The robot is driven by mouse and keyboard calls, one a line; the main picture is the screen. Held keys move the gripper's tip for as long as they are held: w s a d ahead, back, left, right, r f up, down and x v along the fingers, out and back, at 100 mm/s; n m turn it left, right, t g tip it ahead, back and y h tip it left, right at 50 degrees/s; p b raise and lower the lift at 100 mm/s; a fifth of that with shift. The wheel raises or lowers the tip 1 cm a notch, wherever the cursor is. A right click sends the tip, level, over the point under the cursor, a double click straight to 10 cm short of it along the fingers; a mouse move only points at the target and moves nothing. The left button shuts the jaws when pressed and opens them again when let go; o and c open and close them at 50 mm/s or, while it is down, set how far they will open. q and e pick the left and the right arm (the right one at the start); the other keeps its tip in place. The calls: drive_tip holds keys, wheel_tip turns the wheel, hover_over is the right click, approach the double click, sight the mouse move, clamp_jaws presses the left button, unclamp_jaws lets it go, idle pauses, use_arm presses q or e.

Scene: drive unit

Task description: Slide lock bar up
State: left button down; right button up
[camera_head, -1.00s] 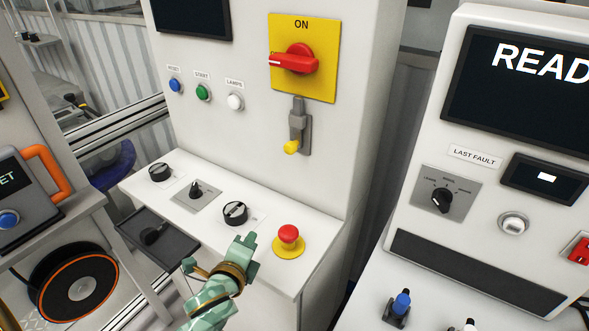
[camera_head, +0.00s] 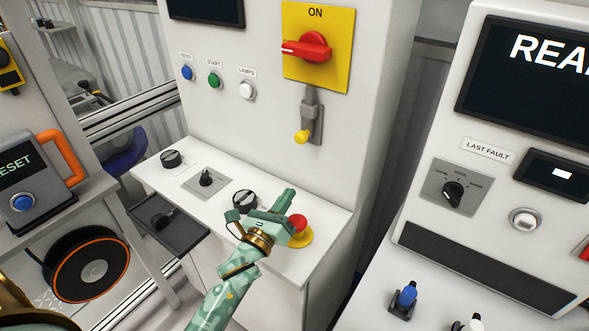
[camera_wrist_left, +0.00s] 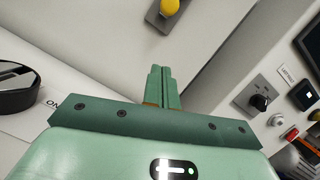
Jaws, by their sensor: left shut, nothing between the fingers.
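The lock bar (camera_head: 310,113) is a grey sliding piece on a grey plate on the white cabinet front, below the yellow ON plate. A yellow knob (camera_head: 302,137) is at its lower end. The knob also shows at the top of the left wrist view (camera_wrist_left: 170,6). My left gripper (camera_head: 289,194) is green and shut with nothing in it. It is below the knob and apart from it, over the console shelf. In the left wrist view its closed fingers (camera_wrist_left: 161,80) point up toward the knob. My right gripper is not in view.
A red rotary handle (camera_head: 308,47) is above the lock bar. A red emergency stop button (camera_head: 297,223) on a yellow base is partly behind my left gripper. A black knob (camera_head: 245,201) is left of it. The panel between gripper and lock bar is clear.

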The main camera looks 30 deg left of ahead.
sight(311, 124)
use_arm(q)
drive_tip(key=w+a+r+p, duration=0.1)
drive_tip(key=w+r+p, duration=0.1)
drive_tip(key=w+r, duration=0.4)
drive_tip(key=x, duration=0.3)
drive_tip(key=shift+w+f+p, duration=0.3)
drive_tip(key=shift+w+f, duration=0.05)
drive_tip(key=shift+f, duration=0.05)
drive_tip(key=shift+a, duration=0.1)
wheel_tip(311, 124, up, 5)
drive_tip(key=p, duration=0.3)
drive_tip(key=shift+f, duration=0.15)
